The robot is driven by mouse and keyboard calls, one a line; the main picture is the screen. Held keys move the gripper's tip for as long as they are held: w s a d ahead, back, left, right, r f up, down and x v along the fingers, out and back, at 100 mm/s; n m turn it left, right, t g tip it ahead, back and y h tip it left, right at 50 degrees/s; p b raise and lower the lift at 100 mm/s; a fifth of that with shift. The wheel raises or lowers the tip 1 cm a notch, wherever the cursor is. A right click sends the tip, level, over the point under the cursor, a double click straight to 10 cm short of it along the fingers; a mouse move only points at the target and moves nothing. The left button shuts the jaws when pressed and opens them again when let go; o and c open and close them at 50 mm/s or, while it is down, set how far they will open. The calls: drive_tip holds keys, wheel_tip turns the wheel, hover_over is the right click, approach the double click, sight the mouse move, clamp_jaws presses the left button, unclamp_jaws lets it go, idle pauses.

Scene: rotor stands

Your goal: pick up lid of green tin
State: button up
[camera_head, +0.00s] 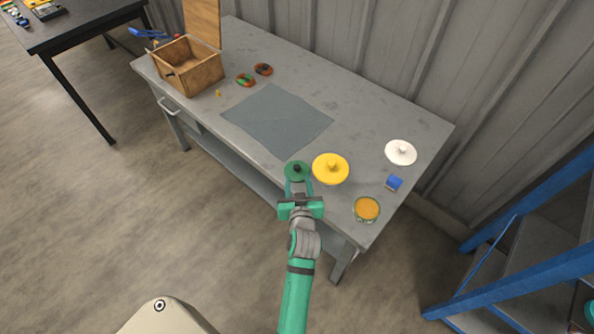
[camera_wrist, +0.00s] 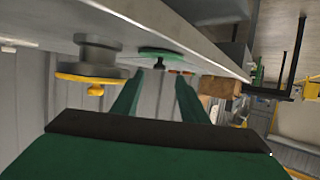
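The green lid (camera_head: 296,167) is a flat disc with a dark knob, lying by the front edge of the grey workbench. It also shows in the wrist view (camera_wrist: 162,52), where the picture is upside down and the knob (camera_wrist: 158,65) points down. My gripper (camera_head: 298,184) is at the bench's front edge, reaching toward the lid. In the wrist view its two green fingers (camera_wrist: 160,80) are apart with nothing between them, and the knob is just beyond the tips, between them. An open tin with orange contents (camera_head: 367,209) and a greenish rim stands to the right.
A tin with a yellow lid (camera_head: 331,168) stands close to the right of the green lid. A grey mat (camera_head: 277,120), two small rings and a wooden box (camera_head: 189,66) are to the left.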

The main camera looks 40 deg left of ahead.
sight(297, 167)
drive_tip(key=x, duration=0.8)
drive_tip(key=shift+w+a, duration=0.1)
drive_tip(key=shift+w, duration=0.1)
drive_tip(key=shift+w+a, duration=0.15)
drive_tip(key=shift+w, duration=0.15)
drive_tip(key=shift+s, duration=0.15)
clamp_jaws()
